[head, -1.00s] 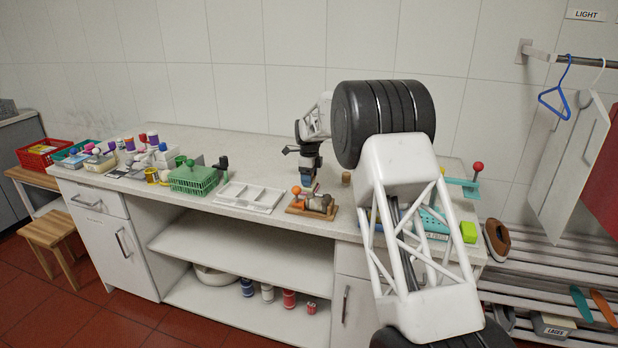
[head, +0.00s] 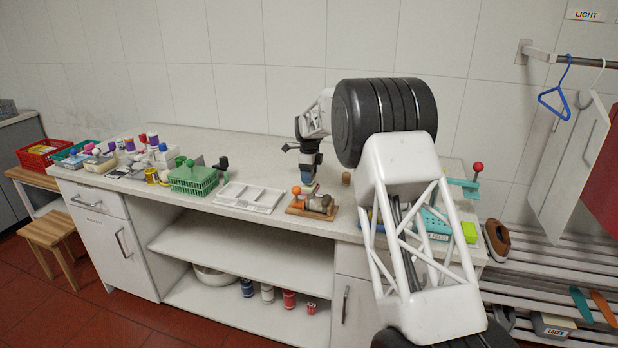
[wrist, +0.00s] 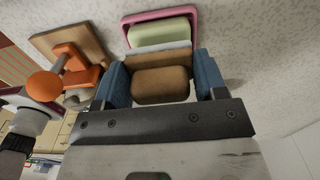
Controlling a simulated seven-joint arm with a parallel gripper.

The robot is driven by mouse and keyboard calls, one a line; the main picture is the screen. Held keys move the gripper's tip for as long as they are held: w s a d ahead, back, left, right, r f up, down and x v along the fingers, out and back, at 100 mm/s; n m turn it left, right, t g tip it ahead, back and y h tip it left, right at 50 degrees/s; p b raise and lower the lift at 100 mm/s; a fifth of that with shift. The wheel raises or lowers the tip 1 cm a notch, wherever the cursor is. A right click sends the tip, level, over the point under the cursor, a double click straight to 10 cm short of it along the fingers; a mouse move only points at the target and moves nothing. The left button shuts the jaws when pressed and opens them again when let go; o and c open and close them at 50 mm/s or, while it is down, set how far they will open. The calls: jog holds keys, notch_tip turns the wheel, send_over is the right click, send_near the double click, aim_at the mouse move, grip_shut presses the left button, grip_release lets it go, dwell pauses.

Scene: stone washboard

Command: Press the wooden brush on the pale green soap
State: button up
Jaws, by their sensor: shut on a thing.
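My gripper (wrist: 165,85) is shut on the wooden brush (wrist: 160,87), a brown block between its blue fingers in the wrist view. Pale bristles show along the brush's far side. The pale green soap (wrist: 160,34) lies in a pink dish (wrist: 127,24) just beyond the brush. The bristles overlap the soap's near edge in this view; I cannot tell whether they touch it. In the head view, my gripper (head: 309,171) is low over the counter, and the soap and dish cannot be made out.
A wooden board (head: 298,209) with an orange ball-topped fixture (head: 297,190) stands close to my gripper. A white divided tray (head: 247,197) and a green basket (head: 194,181) are to the left. A small brown cylinder (head: 346,179) stands to the right. The counter behind is clear.

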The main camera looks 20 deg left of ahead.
jog(key=shift+r, duration=2.75)
